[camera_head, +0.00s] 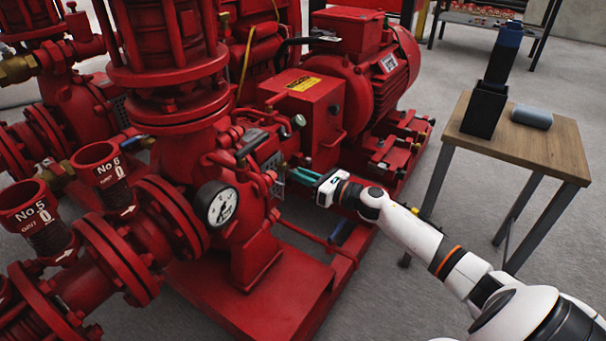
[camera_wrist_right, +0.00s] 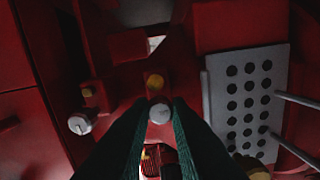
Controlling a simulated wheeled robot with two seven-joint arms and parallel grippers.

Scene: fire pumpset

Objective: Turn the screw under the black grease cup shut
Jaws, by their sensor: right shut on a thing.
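My right gripper (camera_head: 294,175) reaches in from the right to the side of the red pump, below the red housing. In the right wrist view its two dark green fingers (camera_wrist_right: 159,108) close in on a small screw with a round grey head (camera_wrist_right: 159,114). The fingertips are shut on it from both sides. A yellow brass fitting (camera_wrist_right: 155,83) sits just beyond the screw. A black part (camera_head: 252,143), perhaps the grease cup, shows left of the gripper in the head view; I cannot tell for sure. My left gripper is not in view.
Another grey round head (camera_wrist_right: 80,124) stands left of the fingers, and a perforated grey plate (camera_wrist_right: 246,100) with rods is to the right. A pressure gauge (camera_head: 217,204) is on the pump. A wooden table (camera_head: 520,150) with a black holder (camera_head: 484,108) stands right.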

